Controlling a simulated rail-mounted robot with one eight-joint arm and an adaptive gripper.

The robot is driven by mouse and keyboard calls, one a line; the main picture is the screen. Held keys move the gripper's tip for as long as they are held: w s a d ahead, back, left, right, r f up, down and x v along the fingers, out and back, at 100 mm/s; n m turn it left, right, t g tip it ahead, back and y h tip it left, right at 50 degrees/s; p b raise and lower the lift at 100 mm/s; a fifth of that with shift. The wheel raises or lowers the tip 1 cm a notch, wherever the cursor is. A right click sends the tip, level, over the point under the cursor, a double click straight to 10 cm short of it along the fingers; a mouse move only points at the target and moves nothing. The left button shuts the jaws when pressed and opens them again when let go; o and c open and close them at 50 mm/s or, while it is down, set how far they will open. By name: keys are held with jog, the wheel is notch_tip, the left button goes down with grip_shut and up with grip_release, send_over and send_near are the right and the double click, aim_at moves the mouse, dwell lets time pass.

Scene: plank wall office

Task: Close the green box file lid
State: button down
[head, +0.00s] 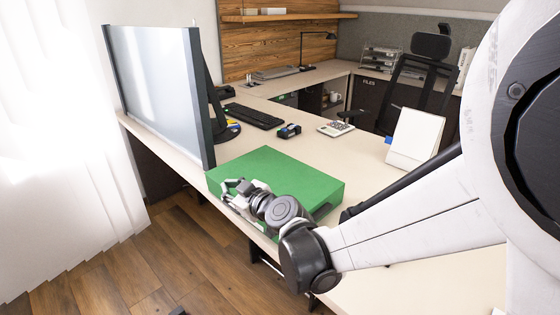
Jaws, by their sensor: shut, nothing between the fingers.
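The green box file (290,177) lies on the desk near its front edge, in the middle of the head view. Its flat green top looks level and down over the body. My gripper (232,187) is at the box file's front left side, close to its near edge. The fingers are shut with nothing visible between them. Whether they touch the box file I cannot tell. My gripper and wrist hide much of the box file's front face.
A monitor (160,85) stands on the left, close to the box file. A keyboard (253,115), a tape dispenser (289,130), a calculator (336,128) and a white desk calendar (414,138) are behind it. The desk's right front (430,285) is clear.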

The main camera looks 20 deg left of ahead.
jog(key=shift+s+a+f+n+b, duration=0.15)
jog(key=shift+f+n+b, duration=0.5)
jog(key=shift+f, duration=0.95)
jog(key=shift+s, duration=0.1)
jog(key=v, duration=1.2)
jog(key=d+r+m+t+h+p, duration=0.1)
jog(key=d+r+m+h+p, duration=0.25)
jog(key=d, duration=0.75)
jog(key=d+r+m+h+p, duration=0.2)
jog(key=d+r+m, duration=0.2)
jog(key=d, duration=0.7)
jog(key=s+d+r+m+h+p, duration=0.1)
jog(key=s+d+m+h, duration=0.1)
jog(key=d, duration=0.5)
jog(key=s+d+r+m+g+h+p, duration=0.1)
jog(key=s+d+m+h+p, duration=0.1)
jog(key=d, duration=0.6)
jog(key=s+d+r+m+h+p, duration=0.1)
jog(key=s+d+m+h, duration=0.3)
jog(key=s+d+m, duration=0.2)
jog(key=shift+s+d+p, duration=0.3)
jog(key=shift+s+d, duration=0.2)
jog(key=shift+d, duration=0.5)
